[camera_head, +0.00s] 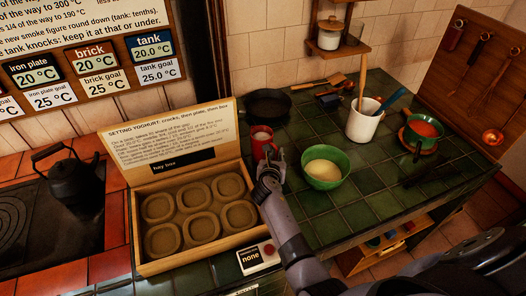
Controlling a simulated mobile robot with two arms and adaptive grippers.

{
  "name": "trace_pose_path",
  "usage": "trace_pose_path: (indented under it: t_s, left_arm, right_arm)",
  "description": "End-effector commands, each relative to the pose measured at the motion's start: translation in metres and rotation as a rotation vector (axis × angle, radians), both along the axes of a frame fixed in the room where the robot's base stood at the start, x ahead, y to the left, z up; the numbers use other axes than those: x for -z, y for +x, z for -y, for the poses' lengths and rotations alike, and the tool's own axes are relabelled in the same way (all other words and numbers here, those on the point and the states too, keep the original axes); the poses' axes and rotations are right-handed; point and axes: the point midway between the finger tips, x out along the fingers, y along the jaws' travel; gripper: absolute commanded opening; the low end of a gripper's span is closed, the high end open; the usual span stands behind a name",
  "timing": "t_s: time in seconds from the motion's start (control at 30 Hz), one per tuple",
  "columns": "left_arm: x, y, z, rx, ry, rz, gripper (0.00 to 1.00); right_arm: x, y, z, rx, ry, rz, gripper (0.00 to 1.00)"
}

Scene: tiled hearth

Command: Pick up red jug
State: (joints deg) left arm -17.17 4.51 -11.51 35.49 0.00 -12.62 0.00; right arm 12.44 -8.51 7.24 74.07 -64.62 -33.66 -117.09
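The red jug (261,137) stands upright on the green tiled counter, just right of the open hay box. It has a pale content or inside showing at its mouth. My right gripper (271,158) is right at the near side of the jug and covers its lower part. The fingers point away from me toward the jug. Whether they are around the jug, touching it or just in front of it is hard to tell. My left gripper is not in view.
A green bowl (324,168) of pale yellow content stands close right of my gripper. The hay box (146,262) is on the left. A black pan (268,104) is behind the jug.

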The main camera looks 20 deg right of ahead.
Motion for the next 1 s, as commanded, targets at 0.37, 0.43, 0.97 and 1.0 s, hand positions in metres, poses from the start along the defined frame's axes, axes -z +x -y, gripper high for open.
trace_pose_path:
  t_s: [0.37, 0.43, 0.97, 1.0]
  left_arm:
    - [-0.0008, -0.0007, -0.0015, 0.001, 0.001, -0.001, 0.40]
    - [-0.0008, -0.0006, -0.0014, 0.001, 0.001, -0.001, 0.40]
    - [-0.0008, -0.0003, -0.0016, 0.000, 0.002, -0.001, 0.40]
    - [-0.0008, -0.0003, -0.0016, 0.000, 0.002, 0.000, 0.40]
  right_arm:
    - [-0.0009, -0.0001, 0.0002, 0.000, 0.000, 0.000, 0.02]
    - [-0.0009, -0.0001, 0.0001, 0.000, 0.000, 0.000, 0.00]
    - [-0.0007, -0.0001, -0.0004, -0.001, 0.001, 0.001, 0.00]
    - [-0.0007, -0.0001, -0.0005, -0.001, 0.001, 0.001, 0.00]
